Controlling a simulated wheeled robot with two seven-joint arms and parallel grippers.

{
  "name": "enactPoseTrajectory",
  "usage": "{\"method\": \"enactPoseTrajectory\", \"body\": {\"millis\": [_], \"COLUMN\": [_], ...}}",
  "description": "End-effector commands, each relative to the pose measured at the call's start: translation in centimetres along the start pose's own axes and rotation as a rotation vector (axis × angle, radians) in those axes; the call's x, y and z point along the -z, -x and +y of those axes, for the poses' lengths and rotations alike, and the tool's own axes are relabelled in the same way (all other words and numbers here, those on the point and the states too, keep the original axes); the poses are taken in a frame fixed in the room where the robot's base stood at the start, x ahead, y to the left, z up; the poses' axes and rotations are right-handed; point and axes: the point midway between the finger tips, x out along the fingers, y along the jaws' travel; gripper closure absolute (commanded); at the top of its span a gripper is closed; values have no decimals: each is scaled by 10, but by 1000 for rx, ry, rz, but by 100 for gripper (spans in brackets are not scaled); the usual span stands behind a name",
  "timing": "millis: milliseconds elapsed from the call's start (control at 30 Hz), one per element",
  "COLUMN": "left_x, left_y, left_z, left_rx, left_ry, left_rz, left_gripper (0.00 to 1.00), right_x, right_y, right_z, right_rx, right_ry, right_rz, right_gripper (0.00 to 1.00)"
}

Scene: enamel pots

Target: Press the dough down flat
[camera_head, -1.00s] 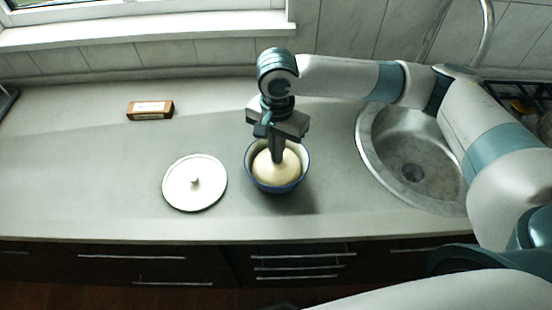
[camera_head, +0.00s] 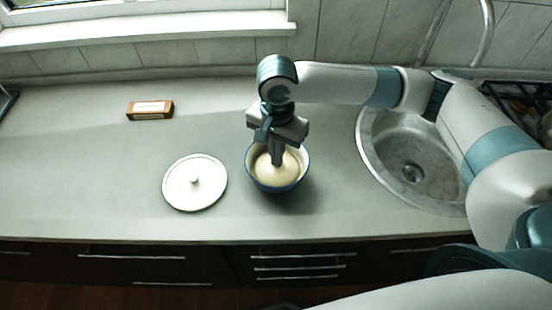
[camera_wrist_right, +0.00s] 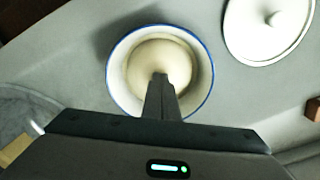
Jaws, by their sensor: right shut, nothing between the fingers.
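The pale dough (camera_head: 276,172) lies in a blue-rimmed enamel pot (camera_head: 302,180) on the counter. In the right wrist view the dough (camera_wrist_right: 173,58) shows inside the pot (camera_wrist_right: 118,83), with a gap around it at the walls. My right gripper (camera_head: 277,161) points down into the pot. Its fingers (camera_wrist_right: 161,80) are shut with nothing between them, and their tips are at the dough's top, seemingly touching it. The fingers hide part of the dough. My left gripper is not in view.
A white lid (camera_head: 195,187) with a knob lies on the counter left of the pot. A brown block with a pale label (camera_head: 150,110) lies farther back. A round sink (camera_head: 408,172) is to the right. The counter (camera_head: 90,170) is clear at left.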

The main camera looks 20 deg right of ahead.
Motion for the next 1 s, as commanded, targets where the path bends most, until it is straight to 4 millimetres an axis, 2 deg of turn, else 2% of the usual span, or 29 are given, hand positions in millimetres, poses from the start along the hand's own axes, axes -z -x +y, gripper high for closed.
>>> {"method": "enactPoseTrajectory", "body": {"millis": [1000], "left_x": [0], "left_y": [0], "left_z": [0], "left_rx": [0], "left_ry": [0], "left_rz": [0], "left_gripper": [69], "right_x": [-1], "right_y": [-13], "right_z": [1], "right_rx": [-2], "right_ry": [1], "right_rz": [-2], "right_gripper": [100]}}
